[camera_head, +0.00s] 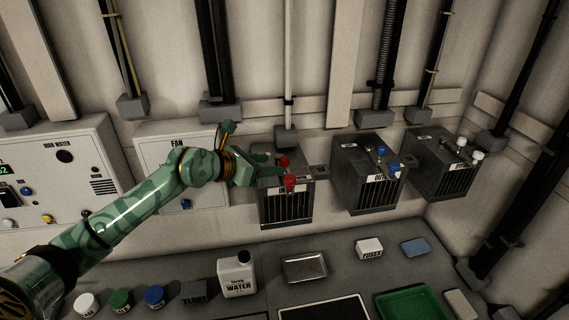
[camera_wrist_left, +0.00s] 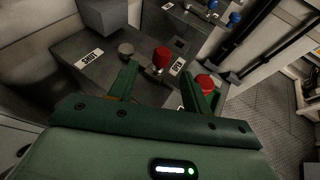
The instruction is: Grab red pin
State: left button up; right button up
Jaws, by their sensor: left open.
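Two red pins show on top of the left grey box, an upper one (camera_head: 284,160) and a lower one (camera_head: 290,183) in the head view. My left gripper (camera_head: 268,168) is at this box, just left of the pins. In the left wrist view my left gripper (camera_wrist_left: 158,74) is open. One red pin (camera_wrist_left: 161,56) shows between and just beyond its fingertips, and the fingers do not close on it. The other red pin (camera_wrist_left: 205,82) shows beside the right finger, partly hidden by it. My right gripper is not in view.
A grey box with blue pins (camera_head: 368,175) and one with white pins (camera_head: 441,163) stand to the right. Below, the bench holds a water jug (camera_head: 237,275), a metal tray (camera_head: 304,267), a fuses box (camera_head: 369,248) and a green tray (camera_head: 383,302).

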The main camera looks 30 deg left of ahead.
aim_at(284, 163)
pick_arm(q)
jog(key=x, duration=0.6)
jog(key=shift+d, duration=0.1)
jog(key=shift+c, duration=0.7)
jog(key=c, duration=0.9)
